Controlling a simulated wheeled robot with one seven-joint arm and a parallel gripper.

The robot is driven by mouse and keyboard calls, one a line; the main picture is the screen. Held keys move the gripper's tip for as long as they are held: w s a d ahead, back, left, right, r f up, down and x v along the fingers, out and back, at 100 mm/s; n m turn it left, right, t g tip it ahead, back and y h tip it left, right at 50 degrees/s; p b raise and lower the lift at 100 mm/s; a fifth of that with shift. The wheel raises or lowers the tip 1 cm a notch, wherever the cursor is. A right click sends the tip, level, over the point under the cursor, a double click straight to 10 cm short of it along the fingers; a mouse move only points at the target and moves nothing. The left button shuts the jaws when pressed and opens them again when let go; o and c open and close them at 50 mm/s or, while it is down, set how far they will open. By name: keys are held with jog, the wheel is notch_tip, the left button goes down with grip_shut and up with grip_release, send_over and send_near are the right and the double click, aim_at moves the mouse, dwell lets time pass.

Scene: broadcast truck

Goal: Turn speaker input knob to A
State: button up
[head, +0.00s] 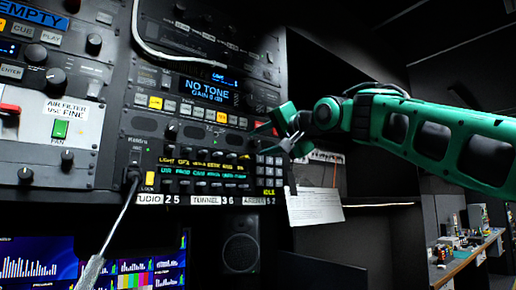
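A dark rack panel (150,128) with rows of small knobs, buttons and lit text fills the middle of the head view. Larger black knobs sit further left, such as one on the upper left panel (57,76) and one on the white panel (67,158). I cannot read a speaker input label, so I cannot tell which knob is the speaker input knob or where it points. My gripper (280,135) is at the right edge of the rack, at the end of my green arm. It appears to hold nothing; its finger gap is unclear.
A cable (118,220) plugs into the rack and hangs at the lower left. Monitors (150,272) and a round speaker (240,252) are below. A paper sheet (314,206) hangs under my gripper. A cluttered bench (468,258) is at right.

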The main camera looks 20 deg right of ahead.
jog(key=shift+w+a, duration=0.2)
jog(key=shift+w, duration=0.45)
grip_shut()
